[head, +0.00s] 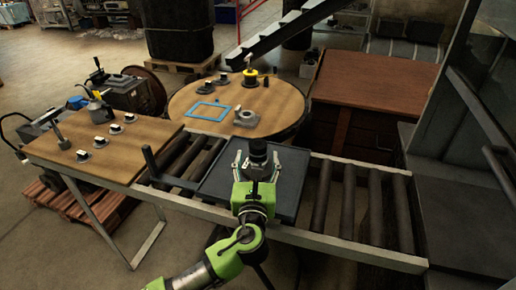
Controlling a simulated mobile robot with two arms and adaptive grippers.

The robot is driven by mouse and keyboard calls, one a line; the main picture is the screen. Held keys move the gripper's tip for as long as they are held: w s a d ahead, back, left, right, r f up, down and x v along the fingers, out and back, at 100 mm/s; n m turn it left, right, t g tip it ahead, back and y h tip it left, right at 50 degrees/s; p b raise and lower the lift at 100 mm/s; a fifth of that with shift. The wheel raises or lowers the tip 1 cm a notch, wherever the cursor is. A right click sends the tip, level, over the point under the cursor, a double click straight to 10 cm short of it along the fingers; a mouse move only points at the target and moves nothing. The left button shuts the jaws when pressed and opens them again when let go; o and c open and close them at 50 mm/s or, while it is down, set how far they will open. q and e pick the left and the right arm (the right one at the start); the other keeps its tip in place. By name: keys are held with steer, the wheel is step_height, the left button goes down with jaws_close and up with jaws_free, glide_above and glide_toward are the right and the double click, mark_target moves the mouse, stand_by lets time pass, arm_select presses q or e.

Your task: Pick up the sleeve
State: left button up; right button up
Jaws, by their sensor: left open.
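A dark, short cylinder that looks like the sleeve (258,147) stands upright on the black tray (212,186) on the roller conveyor. My left gripper (257,160) reaches over the tray from the front, with its pale fingers spread on either side of the cylinder. The gripper is open. The palm and wrist hide the cylinder's lower part, so I cannot tell whether the fingers touch it. My right gripper is not in view.
The roller conveyor (344,205) runs left to right. A wooden table (127,160) with several small parts is at the left. Behind stands a round table (195,97) with a blue frame (208,111) and a grey part (246,118). A wooden cabinet (385,82) is behind right.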

mark_target(258, 149)
arm_select(q)
steer(key=shift+w+r, duration=0.1)
steer(key=shift+w, duration=0.55)
steer(key=w, duration=0.4)
steer(key=shift+w+d+p, duration=0.1)
steer(key=shift+d+p, duration=0.05)
steer(key=shift+p, duration=0.2)
steer(key=c, duration=1.5)
